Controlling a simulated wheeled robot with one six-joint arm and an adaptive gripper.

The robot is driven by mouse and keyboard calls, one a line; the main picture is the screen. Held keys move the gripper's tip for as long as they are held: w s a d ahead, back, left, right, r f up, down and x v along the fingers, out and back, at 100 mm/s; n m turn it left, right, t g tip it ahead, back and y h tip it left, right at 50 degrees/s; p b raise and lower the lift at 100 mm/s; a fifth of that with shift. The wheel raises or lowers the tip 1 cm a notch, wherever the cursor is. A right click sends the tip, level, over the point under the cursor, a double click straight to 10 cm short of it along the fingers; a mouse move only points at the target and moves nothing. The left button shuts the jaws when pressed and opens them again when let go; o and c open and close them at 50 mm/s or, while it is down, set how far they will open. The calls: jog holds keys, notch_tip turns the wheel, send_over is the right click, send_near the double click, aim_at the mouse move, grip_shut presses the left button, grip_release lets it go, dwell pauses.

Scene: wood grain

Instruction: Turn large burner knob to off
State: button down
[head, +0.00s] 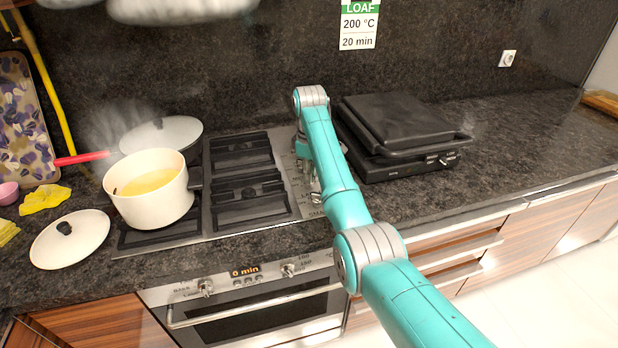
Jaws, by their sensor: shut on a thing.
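The cooktop's control strip (287,166) runs along the right side of the hob, with a column of metal knobs on it. My gripper (308,178) points down over this strip and is shut on a burner knob there. My own arm hides most of the gripper and the knob, so I cannot tell the knob's setting or read its label. One silver knob (316,198) shows near the front of the strip. A white pot (150,190) with yellowish contents stands on the left side of the hob, with steam above it.
A black contact grill (400,130) stands close to the right of my arm. The oven (260,305) is below.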

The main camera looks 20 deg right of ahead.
jog(key=shift+f+n, duration=0.1)
jog(key=shift+n, duration=0.9)
jog(key=c, duration=1.2)
grip_release()
jog(key=shift+o, duration=0.2)
jog(key=shift+a, duration=0.1)
